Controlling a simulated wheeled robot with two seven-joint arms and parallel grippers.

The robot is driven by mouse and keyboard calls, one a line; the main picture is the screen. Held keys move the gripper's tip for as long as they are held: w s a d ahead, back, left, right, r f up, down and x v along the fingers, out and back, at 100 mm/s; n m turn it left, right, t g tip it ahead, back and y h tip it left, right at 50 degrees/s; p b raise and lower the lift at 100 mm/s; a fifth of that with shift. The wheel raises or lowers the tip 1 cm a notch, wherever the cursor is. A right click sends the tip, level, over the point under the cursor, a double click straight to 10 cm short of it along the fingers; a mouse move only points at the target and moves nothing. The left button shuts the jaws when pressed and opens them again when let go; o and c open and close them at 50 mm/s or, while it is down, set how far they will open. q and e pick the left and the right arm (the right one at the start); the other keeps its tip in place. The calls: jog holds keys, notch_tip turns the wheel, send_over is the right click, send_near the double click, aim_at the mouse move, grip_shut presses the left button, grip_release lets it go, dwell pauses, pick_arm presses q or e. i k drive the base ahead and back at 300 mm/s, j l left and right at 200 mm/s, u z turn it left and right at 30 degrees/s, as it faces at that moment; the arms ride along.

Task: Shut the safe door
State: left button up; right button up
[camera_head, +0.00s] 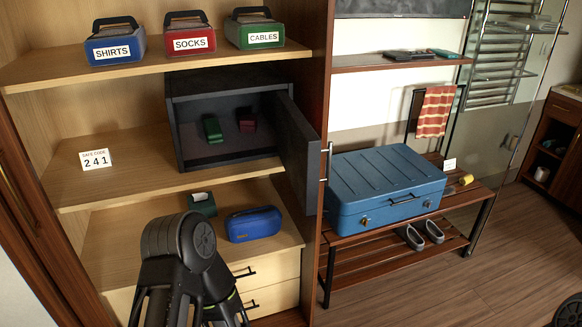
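The dark grey safe (172,128) stands on the middle shelf of the wooden wardrobe. Its door (298,150) is open, hinged at the safe's right side and swung out toward me past the shelf edge. A small green box and a dark red box are inside the safe. Part of my arm shows low in front of the wardrobe, left of and below the door and apart from it. Neither gripper's fingertips can be seen.
A card (96,159) reading "SAFE CODE 241" stands left of the safe. Labelled boxes are on the shelf above. A blue pouch (253,224) and a green box (202,203) are below. A blue suitcase (385,187) lies on the bench, right of the door.

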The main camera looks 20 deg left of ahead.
aim_at(299, 150)
jog(key=u, duration=1.75)
jog(key=i+l, duration=0.15)
jog(key=l, duration=0.25)
jog(key=i+l, duration=0.15)
jog(key=l, duration=0.25)
jog(key=i+l, duration=0.15)
jog(key=l, duration=0.3)
jog(key=i+l, duration=0.15)
jog(key=l, duration=0.25)
jog(key=i+l, duration=0.15)
jog(key=l, duration=0.25)
jog(key=i+l, duration=0.15)
jog(key=l, duration=0.25)
jog(key=k+l, duration=0.25)
jog(key=l, duration=0.2)
jog(key=k+l, duration=0.25)
jog(key=l, duration=0.2)
